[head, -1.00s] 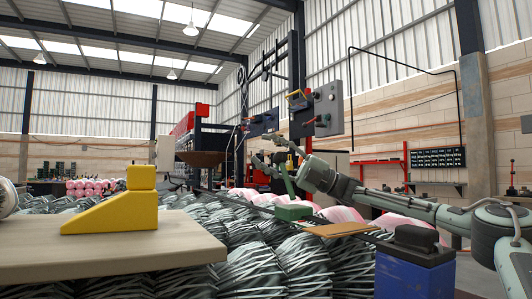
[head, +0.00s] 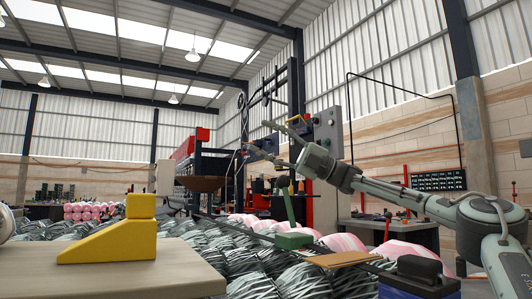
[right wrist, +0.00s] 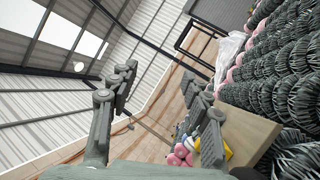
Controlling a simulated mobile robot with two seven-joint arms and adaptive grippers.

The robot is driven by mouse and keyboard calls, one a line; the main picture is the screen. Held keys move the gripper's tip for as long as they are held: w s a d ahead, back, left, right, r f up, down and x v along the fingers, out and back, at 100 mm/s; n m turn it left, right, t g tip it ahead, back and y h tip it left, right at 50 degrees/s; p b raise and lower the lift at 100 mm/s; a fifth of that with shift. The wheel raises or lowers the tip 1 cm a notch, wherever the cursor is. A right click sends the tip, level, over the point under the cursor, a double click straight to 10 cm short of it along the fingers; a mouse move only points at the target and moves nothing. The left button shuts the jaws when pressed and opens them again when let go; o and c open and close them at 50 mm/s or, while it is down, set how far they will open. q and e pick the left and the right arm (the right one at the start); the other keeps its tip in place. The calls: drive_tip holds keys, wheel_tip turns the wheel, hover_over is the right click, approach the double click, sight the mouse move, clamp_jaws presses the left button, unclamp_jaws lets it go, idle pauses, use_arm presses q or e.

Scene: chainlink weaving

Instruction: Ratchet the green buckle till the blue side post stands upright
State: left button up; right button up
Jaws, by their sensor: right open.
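The green buckle (head: 293,240) sits on a strap in the middle of the head view, its green lever (head: 287,203) sticking up steeply. A blue block with a dark top (head: 418,283) stands at the lower right of the head view, partly cut off by the frame; I cannot tell whether it is the side post. My right gripper (head: 258,140) is open and empty above the lever, its fingers pointing left and clear of it. Its spread fingers also show in the right wrist view (right wrist: 160,85).
A yellow wedge-shaped block (head: 110,246) rests on a pale wooden board (head: 120,278) at the left. Bundles of dark wire mesh (head: 245,262) fill the space below the buckle. A flat brown plate (head: 343,259) lies right of it. A grey control box (head: 328,130) stands behind my gripper.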

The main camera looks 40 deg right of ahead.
sight(289, 182)
drive_tip(key=shift+a, duration=0.1)
drive_tip(key=shift+c, duration=0.3)
